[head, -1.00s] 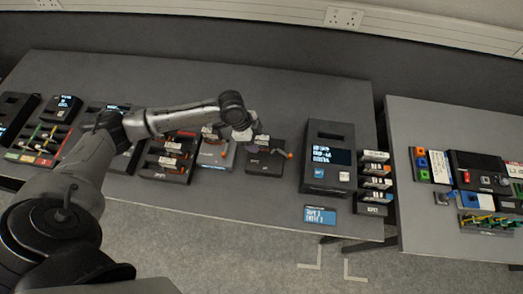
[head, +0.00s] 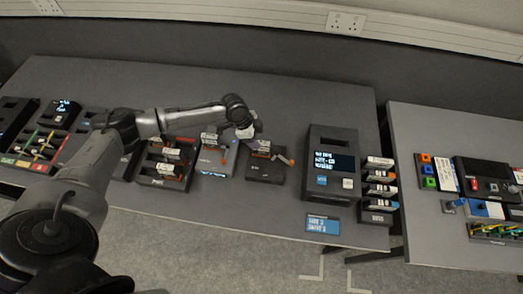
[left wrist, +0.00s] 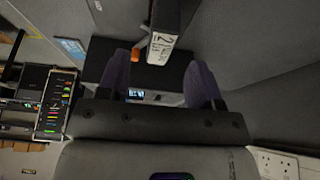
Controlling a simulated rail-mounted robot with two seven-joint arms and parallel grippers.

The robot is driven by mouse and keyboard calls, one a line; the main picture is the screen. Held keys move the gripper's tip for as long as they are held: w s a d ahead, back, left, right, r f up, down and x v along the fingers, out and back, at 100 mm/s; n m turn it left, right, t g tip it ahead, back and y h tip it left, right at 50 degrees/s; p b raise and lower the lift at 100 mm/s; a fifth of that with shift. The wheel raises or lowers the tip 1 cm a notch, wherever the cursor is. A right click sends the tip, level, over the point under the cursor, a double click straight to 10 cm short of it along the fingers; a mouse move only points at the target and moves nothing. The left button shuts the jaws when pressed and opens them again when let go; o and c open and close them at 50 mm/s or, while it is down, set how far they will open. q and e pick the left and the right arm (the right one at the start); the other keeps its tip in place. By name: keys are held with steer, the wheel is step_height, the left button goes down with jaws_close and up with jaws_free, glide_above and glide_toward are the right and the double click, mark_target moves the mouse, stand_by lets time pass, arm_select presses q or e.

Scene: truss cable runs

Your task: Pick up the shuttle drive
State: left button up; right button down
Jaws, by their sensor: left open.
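A drive with a white label (head: 261,145) stands in a small dark dock (head: 266,170) with an orange-tipped lever (head: 286,161). I take it for the shuttle drive, but its label is too small to read in the head view. My left gripper (head: 250,133) is open, close above and beside it. In the left wrist view, a dark block with a white label marked 2 (left wrist: 161,46) shows beyond and between the open fingers (left wrist: 160,84). No contact with the fingers shows. My right gripper is not in view.
A rack of labelled drives (head: 165,162) and a grey-blue unit (head: 215,160) stand left of the dock. A black console with a screen (head: 332,150) and stacked drives (head: 378,188) stand to the right. A blue card (head: 322,224) lies at the table's front edge. A second table is farther right.

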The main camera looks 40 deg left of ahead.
mark_target(261, 143)
arm_select(q)
steer(key=shift+x, duration=2.7)
steer(key=shift+r, duration=0.1)
steer(key=shift+c, duration=0.3)
jaws_close()
